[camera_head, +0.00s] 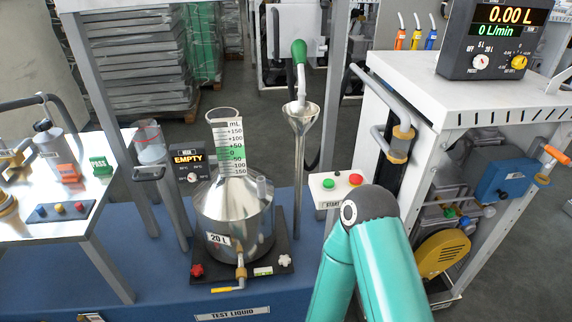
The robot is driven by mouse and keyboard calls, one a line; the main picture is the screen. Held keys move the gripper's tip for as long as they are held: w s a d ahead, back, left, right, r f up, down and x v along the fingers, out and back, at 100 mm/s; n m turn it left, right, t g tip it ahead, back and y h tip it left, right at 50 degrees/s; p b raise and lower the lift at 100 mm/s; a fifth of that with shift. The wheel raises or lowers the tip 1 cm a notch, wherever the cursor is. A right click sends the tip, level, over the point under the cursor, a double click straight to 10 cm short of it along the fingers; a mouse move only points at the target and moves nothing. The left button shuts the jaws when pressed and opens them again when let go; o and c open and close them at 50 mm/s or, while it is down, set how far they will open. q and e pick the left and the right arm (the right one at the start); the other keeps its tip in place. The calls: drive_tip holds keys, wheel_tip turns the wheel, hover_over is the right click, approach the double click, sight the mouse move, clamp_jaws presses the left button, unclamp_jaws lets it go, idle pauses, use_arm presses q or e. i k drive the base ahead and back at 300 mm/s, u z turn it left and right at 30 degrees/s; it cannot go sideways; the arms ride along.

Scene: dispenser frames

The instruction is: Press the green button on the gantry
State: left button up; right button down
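A steel 20 L can (234,222) with a graduated neck stands left of the box. A white dispenser cabinet (455,85) stands right.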

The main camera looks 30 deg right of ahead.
sight(328, 184)
drive_tip(key=i, duration=1.05)
drive_tip(key=z, duration=0.4)
